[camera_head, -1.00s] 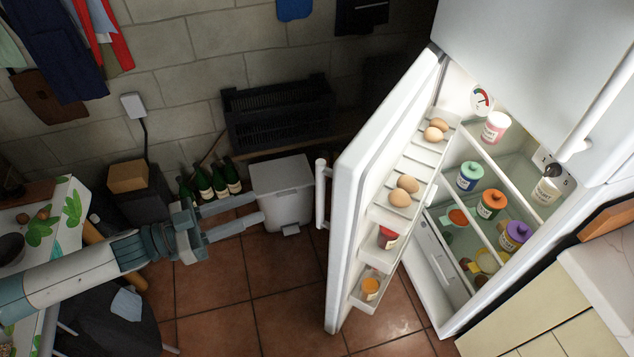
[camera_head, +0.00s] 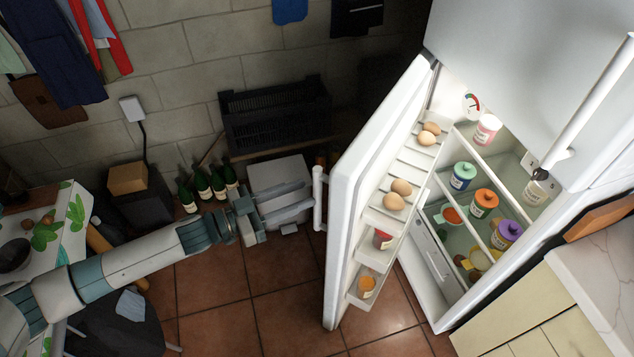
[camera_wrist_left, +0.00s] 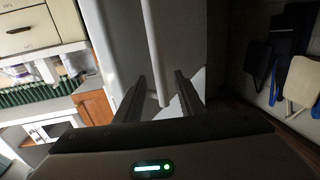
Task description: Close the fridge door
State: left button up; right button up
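The fridge door (camera_head: 352,190) stands open at the centre of the head view, with eggs and jars on its inner shelves. Its white vertical handle (camera_head: 319,198) is on the outer face, at the left. My left gripper (camera_head: 308,196) is open, with its fingertips close to the handle. In the left wrist view the handle (camera_wrist_left: 157,60) runs down to between the two fingers of the left gripper (camera_wrist_left: 158,85). I cannot tell whether the fingers touch it. The fridge interior (camera_head: 510,165) holds several jars. My right gripper is not in view.
A white bin (camera_head: 280,175) stands behind my left gripper, with green bottles (camera_head: 210,185) beside it. A black crate (camera_head: 275,112) is by the wall. A counter (camera_head: 600,290) is at the right. A table (camera_head: 55,235) is at the left. Tiled floor is clear below the gripper.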

aim_at(317, 188)
pick_arm(q)
jog(key=shift+p+x, duration=0.6)
jog(key=shift+x, duration=2)
grip_shut()
